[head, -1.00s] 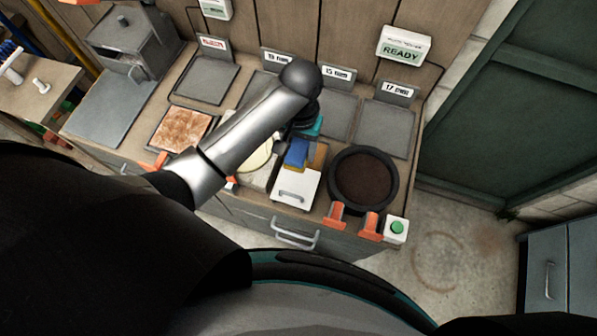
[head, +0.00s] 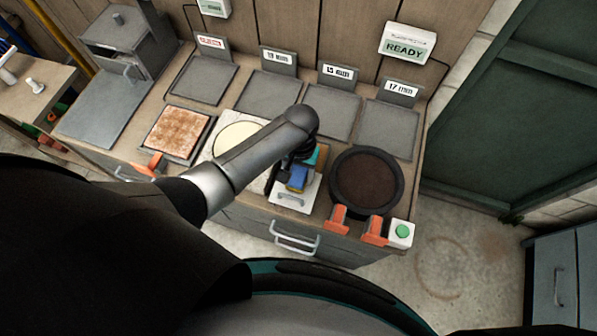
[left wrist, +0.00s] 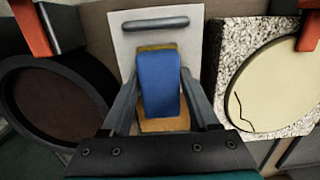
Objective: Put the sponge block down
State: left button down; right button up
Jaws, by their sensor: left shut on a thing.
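The sponge block (head: 297,178) is blue on top, with a yellowish edge showing in the left wrist view (left wrist: 158,85). My left gripper (left wrist: 158,100) is shut on it, one finger on each side; in the head view the gripper (head: 298,163) reaches down from above, partly hidden by my arm. The block is over a white plate with a grey handle (head: 292,198), which also shows in the left wrist view (left wrist: 125,40). A tan patch (left wrist: 163,125) shows below the block. I cannot tell whether the block touches the plate. My right gripper is not in view.
Right of the white plate is a round black-rimmed pan with dark brown contents (head: 367,182). Orange brackets (head: 338,217) and a green button (head: 402,231) stand at the front edge. Left are a speckled slab with a cream disc (head: 238,138) and a rusty square plate (head: 175,134). Several grey pads line the back.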

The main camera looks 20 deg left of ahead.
aim_at(299, 170)
pick_arm(q)
jog(key=shift+f, duration=0.15)
jog(key=shift+c, duration=0.7)
grip_release()
notch_tip(299, 170, up, 12)
jog(key=p, duration=0.3)
jog(key=shift+w, duration=0.4)
